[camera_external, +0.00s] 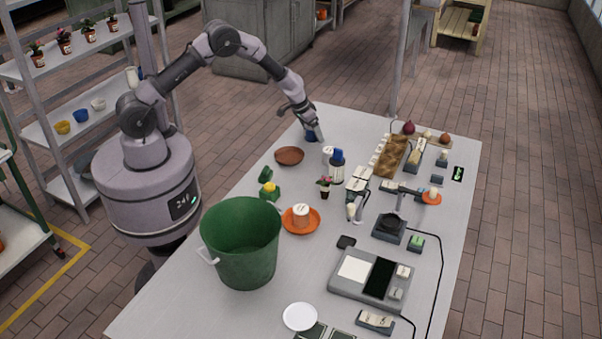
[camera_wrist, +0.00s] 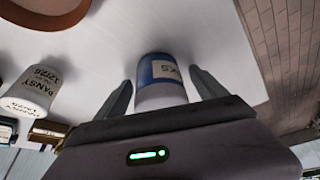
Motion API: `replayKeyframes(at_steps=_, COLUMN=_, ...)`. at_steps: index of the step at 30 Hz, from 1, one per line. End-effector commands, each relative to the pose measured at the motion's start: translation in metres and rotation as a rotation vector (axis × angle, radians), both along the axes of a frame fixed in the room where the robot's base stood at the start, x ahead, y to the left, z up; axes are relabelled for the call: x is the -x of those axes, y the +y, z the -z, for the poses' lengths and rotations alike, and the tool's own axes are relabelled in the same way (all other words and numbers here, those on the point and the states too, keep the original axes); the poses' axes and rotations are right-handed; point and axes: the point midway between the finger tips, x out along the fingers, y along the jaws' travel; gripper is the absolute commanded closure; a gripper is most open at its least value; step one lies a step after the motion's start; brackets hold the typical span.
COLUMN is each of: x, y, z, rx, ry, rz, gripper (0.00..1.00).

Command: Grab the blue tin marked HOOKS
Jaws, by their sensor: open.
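The blue tin (camera_wrist: 160,75) stands between my gripper's two fingers in the wrist view. It has a blue band and a pale label with the letters "KS" visible; the rest of the label is turned away. My gripper (camera_wrist: 160,92) is open, with one finger on each side of the tin and a gap showing on both sides. In the external view my gripper (camera_external: 308,118) is low at the far left corner of the table, and the blue tin (camera_external: 312,135) shows partly below it.
A brown dish (camera_external: 289,156) lies close to the tin. A white pot marked PANSY (camera_wrist: 32,90) stands to its left in the wrist view. The table edge (camera_wrist: 262,60) is close by.

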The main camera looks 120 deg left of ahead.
Motion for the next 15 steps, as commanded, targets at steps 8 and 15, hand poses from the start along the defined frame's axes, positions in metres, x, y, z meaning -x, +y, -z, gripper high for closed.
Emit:
replayKeyframes(at_steps=8, x=0.0001, y=-0.0003, z=-0.0014, rx=0.0, ry=0.0, rz=0.0, gripper=0.6)
replayKeyframes(at_steps=15, x=-0.0001, y=-0.0002, z=-0.0017, rx=0.0, ry=0.0, rz=0.001, gripper=0.9)
